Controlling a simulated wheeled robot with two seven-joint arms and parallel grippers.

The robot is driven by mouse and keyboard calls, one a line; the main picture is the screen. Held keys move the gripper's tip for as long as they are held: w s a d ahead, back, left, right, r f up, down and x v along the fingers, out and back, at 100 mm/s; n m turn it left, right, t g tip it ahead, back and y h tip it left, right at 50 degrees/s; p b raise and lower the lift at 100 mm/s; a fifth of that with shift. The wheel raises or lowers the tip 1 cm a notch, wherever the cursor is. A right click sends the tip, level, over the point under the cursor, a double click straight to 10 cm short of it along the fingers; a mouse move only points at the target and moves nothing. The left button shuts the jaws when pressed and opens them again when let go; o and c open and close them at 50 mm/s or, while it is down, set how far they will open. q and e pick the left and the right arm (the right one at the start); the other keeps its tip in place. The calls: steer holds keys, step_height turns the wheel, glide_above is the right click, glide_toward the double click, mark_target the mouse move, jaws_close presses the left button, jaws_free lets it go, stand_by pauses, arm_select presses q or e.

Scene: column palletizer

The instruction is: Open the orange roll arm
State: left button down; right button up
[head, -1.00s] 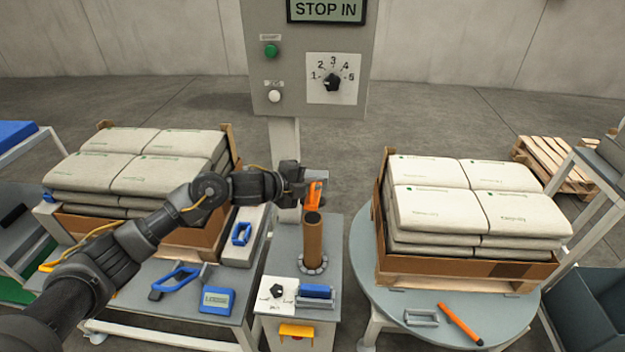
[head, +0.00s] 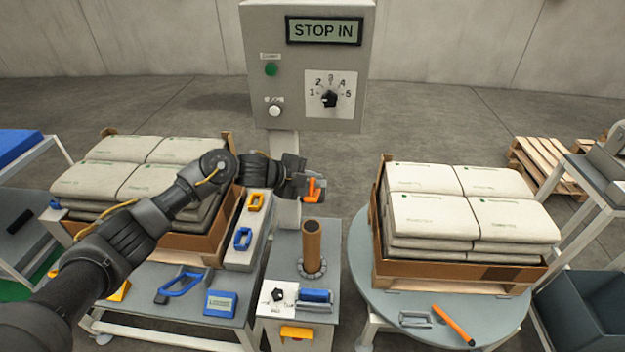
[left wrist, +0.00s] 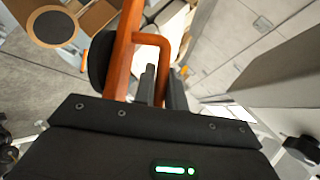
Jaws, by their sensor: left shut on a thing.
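The orange roll arm (head: 313,191) shows behind and above a brown upright tube (head: 311,245) in the head view. In the left wrist view the orange bar (left wrist: 122,50) runs up the picture, with a bent orange handle (left wrist: 163,55) going down between the fingers. My left gripper (head: 302,188) is shut on this handle; it also shows in the left wrist view (left wrist: 162,88). The tube's round end (left wrist: 53,28) shows at the upper left there, apart from the bar. The arm's hinge cannot be made out. My right gripper is not in view.
A control box (head: 305,65) reading STOP IN stands behind the gripper. Sacks in a carton (head: 470,215) stand on a round table (head: 365,262) at right; more sacks (head: 130,180) are at left. A grey cabinet (head: 285,262) carries the tube.

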arm_select(q)
steer(key=c, duration=1.5)
jaws_free()
steer(key=shift+o, duration=0.2)
steer(key=b+v, duration=0.1)
steer(key=v, duration=0.9)
steer(key=shift+s+a+r+b, duration=0.15)
steer(key=shift+a+r+b, duration=0.1)
steer(key=shift+b, duration=0.05)
